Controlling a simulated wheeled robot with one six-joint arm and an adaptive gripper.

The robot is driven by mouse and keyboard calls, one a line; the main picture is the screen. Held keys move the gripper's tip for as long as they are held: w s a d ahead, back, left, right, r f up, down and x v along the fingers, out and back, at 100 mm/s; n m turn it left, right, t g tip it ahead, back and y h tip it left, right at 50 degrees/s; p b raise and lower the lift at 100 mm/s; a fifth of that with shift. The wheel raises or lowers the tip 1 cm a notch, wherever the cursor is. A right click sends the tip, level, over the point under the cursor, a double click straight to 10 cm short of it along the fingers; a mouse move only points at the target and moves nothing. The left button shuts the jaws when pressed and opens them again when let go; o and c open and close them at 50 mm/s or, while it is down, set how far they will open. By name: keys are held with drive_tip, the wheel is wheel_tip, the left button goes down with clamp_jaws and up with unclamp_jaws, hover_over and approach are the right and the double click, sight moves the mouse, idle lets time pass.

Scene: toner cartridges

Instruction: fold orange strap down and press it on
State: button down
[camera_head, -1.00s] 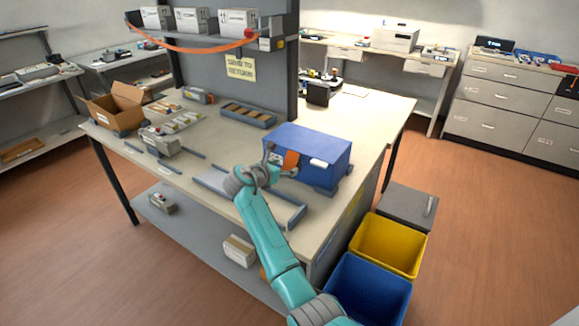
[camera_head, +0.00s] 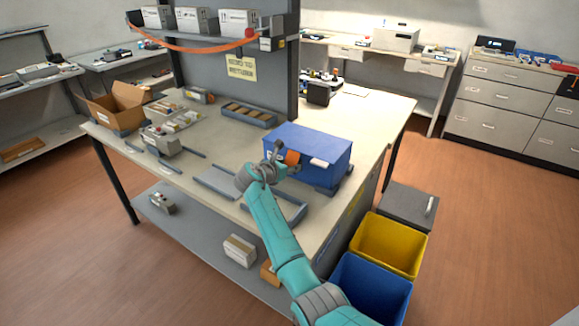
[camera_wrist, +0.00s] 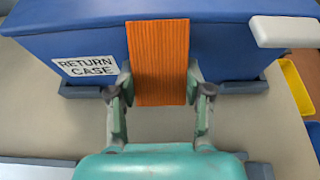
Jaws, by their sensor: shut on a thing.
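The orange strap (camera_wrist: 158,50) is ribbed and runs from the top edge of the blue return case (camera_wrist: 225,50) down in front of its face. It also shows in the head view (camera_head: 292,157). My gripper (camera_wrist: 159,82) has one finger at each side edge of the strap and is shut on it. The strap's free end shows between the fingers, above the palm. In the head view the gripper (camera_head: 277,160) is at the front of the case (camera_head: 325,145). Whether the strap touches the case's front is hard to tell.
A "RETURN CASE" label (camera_wrist: 86,67) is left of the strap, and a white block (camera_wrist: 285,31) is on the case's right. Grey rails lie on the bench (camera_head: 225,205) around the case. Yellow (camera_head: 385,248) and blue bins stand on the floor at right.

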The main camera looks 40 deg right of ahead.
drive_tip(key=shift+w+d+f+t+h, duration=0.1)
drive_tip(key=shift+d+f+t+h, duration=0.2)
drive_tip(key=shift+h, duration=0.4)
drive_tip(key=shift+c, duration=2.2)
unclamp_jaws()
drive_tip(key=shift+a+r, duration=0.1)
drive_tip(key=shift+a, duration=0.05)
drive_tip(key=v, duration=1.1)
drive_tip(key=shift+a, duration=0.4)
